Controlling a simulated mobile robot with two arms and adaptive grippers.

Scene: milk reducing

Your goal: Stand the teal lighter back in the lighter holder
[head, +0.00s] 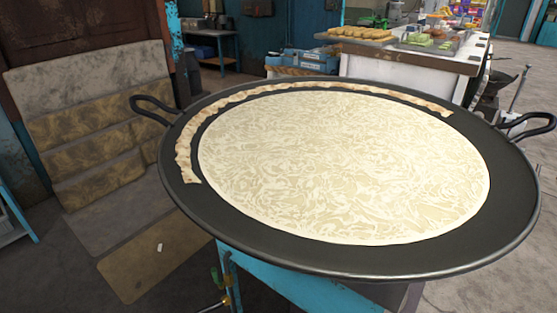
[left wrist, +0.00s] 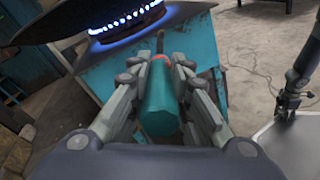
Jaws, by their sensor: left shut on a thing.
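In the left wrist view my left gripper (left wrist: 160,75) is shut on the teal lighter (left wrist: 160,112). The lighter lies between the two fingers, with a reddish band and a dark thin nozzle at its far end. The nozzle points away from me, toward the teal stand (left wrist: 110,72) below the pan. A ring of blue flame (left wrist: 125,20) burns under the pan. I cannot make out the lighter holder in either view. Neither gripper shows in the head view.
In the head view a wide black pan (head: 400,262) with pale milk (head: 340,160) and a strip of skin along its rim (head: 185,150) fills the middle. Its handles (head: 155,108) stick out at both sides. A counter with food (head: 405,65) stands behind. Concrete floor is open at right.

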